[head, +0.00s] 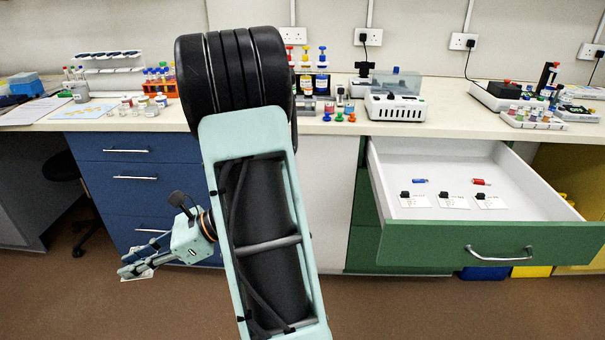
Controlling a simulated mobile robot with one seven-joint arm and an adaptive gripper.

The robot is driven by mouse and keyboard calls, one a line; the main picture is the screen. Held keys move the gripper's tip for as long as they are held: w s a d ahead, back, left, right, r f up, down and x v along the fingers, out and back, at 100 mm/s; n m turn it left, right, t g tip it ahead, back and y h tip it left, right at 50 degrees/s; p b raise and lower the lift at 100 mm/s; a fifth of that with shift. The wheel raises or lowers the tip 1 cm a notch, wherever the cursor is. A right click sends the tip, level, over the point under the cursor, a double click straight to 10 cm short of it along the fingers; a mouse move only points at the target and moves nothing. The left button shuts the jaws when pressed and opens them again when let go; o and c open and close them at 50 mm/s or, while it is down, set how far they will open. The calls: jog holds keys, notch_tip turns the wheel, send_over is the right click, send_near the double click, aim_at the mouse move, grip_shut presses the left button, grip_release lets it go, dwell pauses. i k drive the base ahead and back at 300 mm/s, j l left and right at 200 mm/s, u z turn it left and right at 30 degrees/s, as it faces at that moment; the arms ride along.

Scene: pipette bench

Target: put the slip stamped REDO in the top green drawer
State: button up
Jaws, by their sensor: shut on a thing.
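My gripper (128,270) is low at the left, in front of the blue drawers. It is shut on a small white slip (137,277), of which only the lower edge shows beneath the fingers. Any stamp on that slip cannot be read. The top green drawer (400,244) is pulled far open at the right, well away from my gripper. Inside lie three white cards with black clips: a left one (418,204), a middle one (453,202) and a right one (491,202). Their print is too small to read.
A small blue item (420,181) and a red item (481,182) lie farther back in the drawer. The blue drawer unit (130,185) is shut. The bench top (340,126) carries racks, bottles and a white device (395,107). A dark stool (85,205) stands at the left.

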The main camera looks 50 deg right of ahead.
aim_at(451, 183)
jog(key=z, duration=1.1)
